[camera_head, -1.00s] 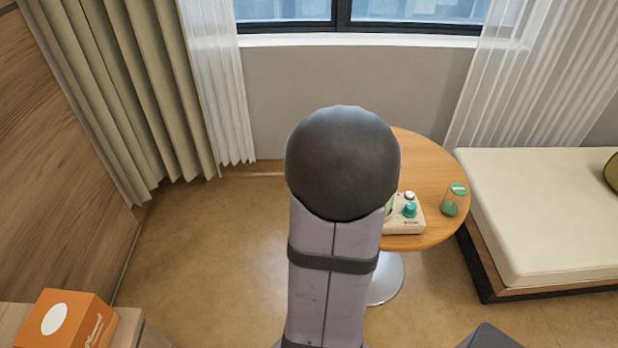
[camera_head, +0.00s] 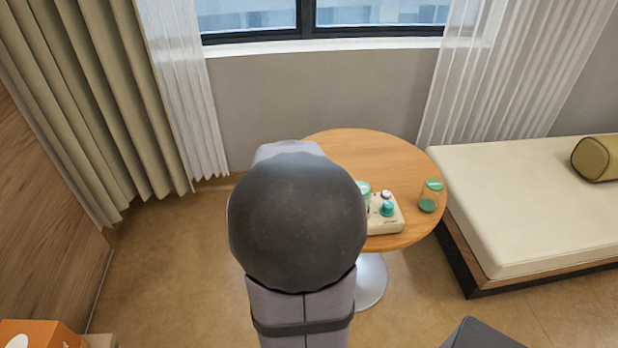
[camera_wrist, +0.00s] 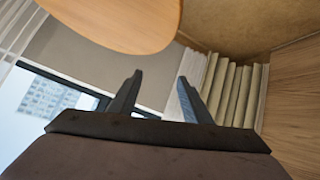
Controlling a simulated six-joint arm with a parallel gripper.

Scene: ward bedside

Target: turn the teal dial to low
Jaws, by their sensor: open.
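The teal dial (camera_head: 387,209) sits on a cream control box (camera_head: 385,226) on the round wooden table, right of my arm in the head view. A small white knob (camera_head: 386,195) is just behind the dial. My arm hides the left part of the box. My gripper (camera_wrist: 156,95) shows in the wrist view with its two fingers apart and nothing between them. It points toward the wall, window and curtains; the dial is not in that view. In the head view my gripper is hidden behind my arm.
The round table (camera_head: 400,165) also shows in the wrist view (camera_wrist: 125,20). A teal-topped container (camera_head: 364,188) is partly hidden by my arm. A daybed (camera_head: 520,190) with an olive bolster (camera_head: 597,158) is at right.

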